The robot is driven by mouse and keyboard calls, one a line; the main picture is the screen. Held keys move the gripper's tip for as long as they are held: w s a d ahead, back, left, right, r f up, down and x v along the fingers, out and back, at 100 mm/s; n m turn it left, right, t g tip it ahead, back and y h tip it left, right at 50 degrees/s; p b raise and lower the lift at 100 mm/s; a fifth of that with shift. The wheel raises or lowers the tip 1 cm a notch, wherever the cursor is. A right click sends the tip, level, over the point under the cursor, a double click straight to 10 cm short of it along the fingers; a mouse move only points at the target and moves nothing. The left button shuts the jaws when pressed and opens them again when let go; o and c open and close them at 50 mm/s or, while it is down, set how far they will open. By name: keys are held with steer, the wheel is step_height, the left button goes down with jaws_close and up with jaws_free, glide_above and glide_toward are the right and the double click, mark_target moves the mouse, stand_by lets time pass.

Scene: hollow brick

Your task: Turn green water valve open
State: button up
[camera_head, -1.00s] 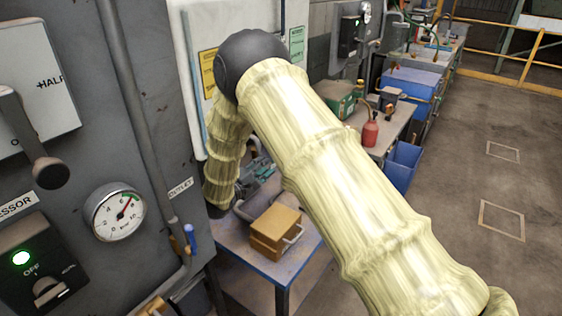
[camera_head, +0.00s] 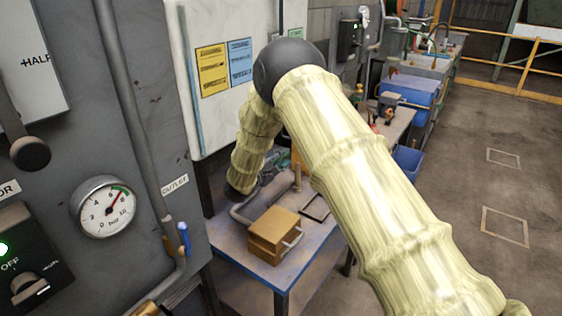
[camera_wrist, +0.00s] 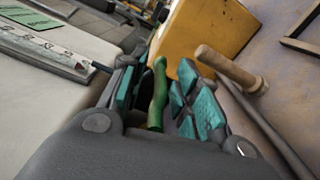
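In the wrist view, a slim, curved green handle (camera_wrist: 158,92) stands between the two fingers of my gripper (camera_wrist: 162,68); it looks like the green valve's lever. The fingers have teal pads and are spread, one on each side of the handle. I cannot tell whether either pad touches it. The valve body is hidden. In the head view, my gripper is mostly hidden beyond my dark wrist end, above the table's back left, and no green valve can be made out there.
A yellow-brown box (camera_head: 274,235) sits on the blue-edged table (camera_head: 238,257). A wooden-handled tool (camera_wrist: 228,68) lies near the gripper. On the left, a grey panel carries a pressure gauge (camera_head: 104,206) and a blue lever (camera_head: 184,238). Open floor lies to the right.

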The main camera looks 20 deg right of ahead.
steer(key=shift+w+d, duration=0.1)
jaws_close()
steer(key=shift+d, duration=0.1)
stand_by(0.3)
